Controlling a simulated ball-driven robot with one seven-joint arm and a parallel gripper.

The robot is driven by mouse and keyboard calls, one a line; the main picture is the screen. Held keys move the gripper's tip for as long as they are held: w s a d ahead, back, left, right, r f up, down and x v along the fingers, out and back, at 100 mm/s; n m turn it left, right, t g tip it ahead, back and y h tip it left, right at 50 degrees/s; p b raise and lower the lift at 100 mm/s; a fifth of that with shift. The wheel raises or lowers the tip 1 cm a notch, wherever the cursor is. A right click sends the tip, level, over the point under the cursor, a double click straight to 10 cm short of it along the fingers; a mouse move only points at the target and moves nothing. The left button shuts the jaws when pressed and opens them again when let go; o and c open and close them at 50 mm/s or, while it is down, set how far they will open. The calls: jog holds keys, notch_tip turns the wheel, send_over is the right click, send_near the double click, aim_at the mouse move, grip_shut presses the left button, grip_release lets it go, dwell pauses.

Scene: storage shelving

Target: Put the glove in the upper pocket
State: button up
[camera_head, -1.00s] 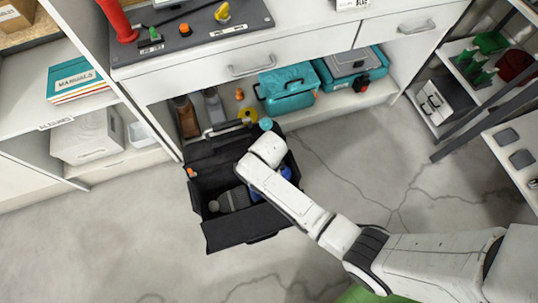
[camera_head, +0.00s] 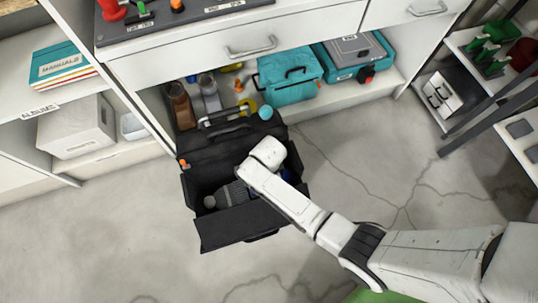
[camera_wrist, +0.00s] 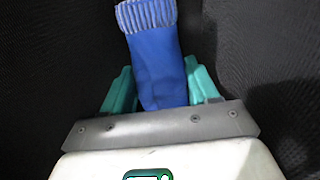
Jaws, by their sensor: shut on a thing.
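The glove (camera_wrist: 155,60) is blue with a pale ribbed cuff and shows in the wrist view. My gripper (camera_wrist: 158,70) has teal fingers on both sides of the glove and is shut on it; the cuff points away. Dark textured walls flank it. In the head view an open black tool bag (camera_head: 245,228) stands on the floor before the cabinet. My arm's end is over its right part, and the fingers are hidden there. A small blue patch (camera_head: 286,174) shows beside my wrist; I cannot tell if it is the glove. I cannot make out the upper pocket clearly.
Grey and pale items (camera_head: 232,195) lie inside the bag. Behind it, a low shelf holds bottles (camera_head: 210,93), a teal case (camera_head: 289,84) and a teal-and-grey case (camera_head: 353,56). A drawer front (camera_head: 230,45) overhangs them. Floor (camera_head: 120,240) is clear left of the bag.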

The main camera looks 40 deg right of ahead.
jog(key=o, duration=1.1)
jog(key=shift+o, duration=0.2)
jog(key=shift+r, duration=0.15)
notch_tip(320, 180, up, 14)
jog(key=p, duration=1.4)
